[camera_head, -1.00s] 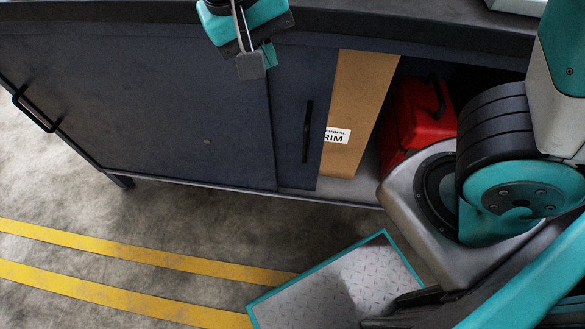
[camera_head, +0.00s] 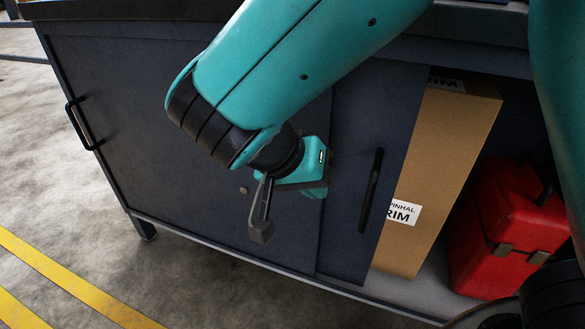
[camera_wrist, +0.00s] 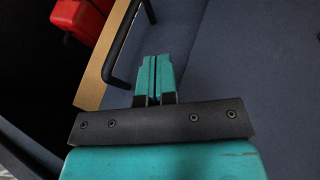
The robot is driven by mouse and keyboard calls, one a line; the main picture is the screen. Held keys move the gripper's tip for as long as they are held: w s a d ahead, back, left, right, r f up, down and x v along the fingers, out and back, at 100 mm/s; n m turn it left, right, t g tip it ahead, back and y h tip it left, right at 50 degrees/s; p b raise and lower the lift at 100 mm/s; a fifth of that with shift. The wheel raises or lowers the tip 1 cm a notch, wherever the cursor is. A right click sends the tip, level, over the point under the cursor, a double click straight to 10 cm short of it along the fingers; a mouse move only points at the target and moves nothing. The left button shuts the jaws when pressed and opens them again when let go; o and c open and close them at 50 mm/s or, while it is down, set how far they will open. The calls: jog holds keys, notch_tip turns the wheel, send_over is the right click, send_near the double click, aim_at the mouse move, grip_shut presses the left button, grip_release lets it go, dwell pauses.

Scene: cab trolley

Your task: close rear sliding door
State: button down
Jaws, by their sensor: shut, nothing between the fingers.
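The rear sliding door (camera_head: 360,160) is a dark blue-grey panel with a black vertical bar handle (camera_head: 371,190). It sits partly behind the front door panel (camera_head: 130,110), and the compartment to its right stands open. My gripper (camera_head: 316,192) is in front of the doors, left of the rear door's handle and apart from it. In the wrist view my gripper's teal fingers (camera_wrist: 153,75) are shut with nothing between them, and the handle (camera_wrist: 120,45) shows just left of them. The fingertips are partly hidden in the head view.
A cardboard box (camera_head: 440,170) and a red toolbox (camera_head: 508,230) stand inside the open compartment. The front door has its own black handle (camera_head: 82,122) at the far left. Yellow floor lines (camera_head: 60,280) cross the clear floor at lower left.

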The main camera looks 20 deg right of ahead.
jog(key=s+d+f+b, duration=0.1)
jog(key=d+f+b, duration=0.2)
jog(key=d, duration=0.3)
jog(key=shift+d+f+b, duration=0.15)
jog(key=shift+f+b, duration=0.15)
jog(key=shift+b, duration=0.05)
jog(key=shift+s+r, duration=0.1)
